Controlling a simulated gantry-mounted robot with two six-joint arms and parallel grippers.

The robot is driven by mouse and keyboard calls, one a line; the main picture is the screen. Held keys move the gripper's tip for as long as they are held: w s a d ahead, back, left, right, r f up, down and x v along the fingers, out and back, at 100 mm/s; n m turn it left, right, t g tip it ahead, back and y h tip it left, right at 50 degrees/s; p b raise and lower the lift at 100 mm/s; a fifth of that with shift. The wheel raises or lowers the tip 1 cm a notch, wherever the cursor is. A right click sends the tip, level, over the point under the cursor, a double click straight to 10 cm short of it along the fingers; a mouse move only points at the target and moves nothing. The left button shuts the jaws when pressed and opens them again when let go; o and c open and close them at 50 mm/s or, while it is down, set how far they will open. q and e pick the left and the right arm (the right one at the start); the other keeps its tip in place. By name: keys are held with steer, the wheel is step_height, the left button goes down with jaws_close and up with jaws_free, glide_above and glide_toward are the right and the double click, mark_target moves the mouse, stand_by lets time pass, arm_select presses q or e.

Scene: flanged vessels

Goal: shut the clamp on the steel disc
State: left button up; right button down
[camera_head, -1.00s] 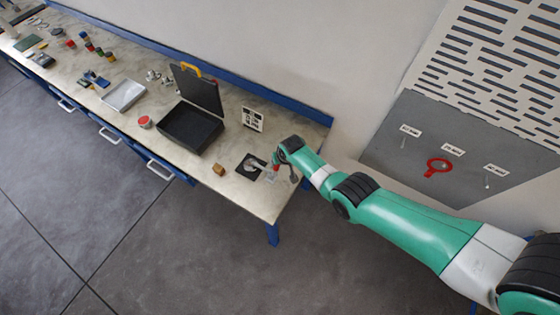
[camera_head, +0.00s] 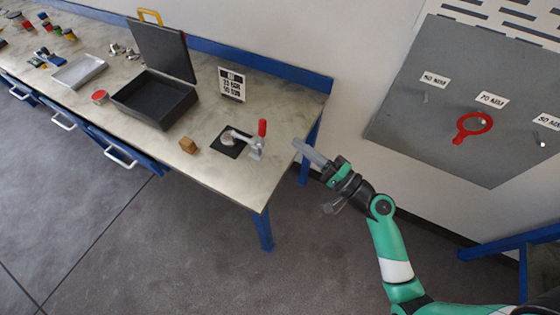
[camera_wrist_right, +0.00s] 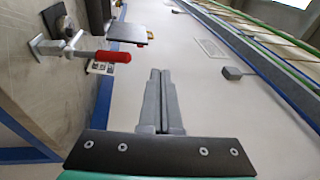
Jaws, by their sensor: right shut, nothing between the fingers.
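The clamp (camera_head: 255,149) stands near the table's right end, with its red handle (camera_head: 262,128) pointing up. My left gripper is out of view.
A printed sign (camera_head: 232,84) stands behind. A grey wall panel (camera_head: 450,95) with a red ring (camera_head: 473,127) hangs at the right. The table's front right corner is clear.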

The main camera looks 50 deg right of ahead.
step_height(320, 180, down, 9)
steer(key=s+m+h+b, duration=0.1)
steer(key=s+b, duration=0.1)
steer(key=b, duration=0.1)
glide_toward(264, 131)
steer(key=shift+g, duration=0.3)
steer(key=w, duration=0.3)
steer(key=w+r, duration=0.1)
steer(key=w, duration=0.2)
steer(key=shift+w+r, duration=0.1)
steer(key=shift+w, duration=0.2)
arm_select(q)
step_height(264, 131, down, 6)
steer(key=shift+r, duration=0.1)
arm_select(e)
steer(key=w+r+p, duration=0.1)
steer(key=p, duration=0.1)
steer(key=shift+g+p, duration=0.3)
steer(key=shift+p, duration=0.1)
steer(key=shift+w+a+p, duration=0.1)
steer(key=shift+w+p, duration=0.1)
steer(key=shift+p, duration=0.1)
steer(key=shift+f+b, duration=0.35)
steer(key=shift+b, duration=0.05)
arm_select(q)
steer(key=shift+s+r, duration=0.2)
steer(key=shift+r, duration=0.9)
arm_select(e)
steer(key=shift+r, duration=0.1)
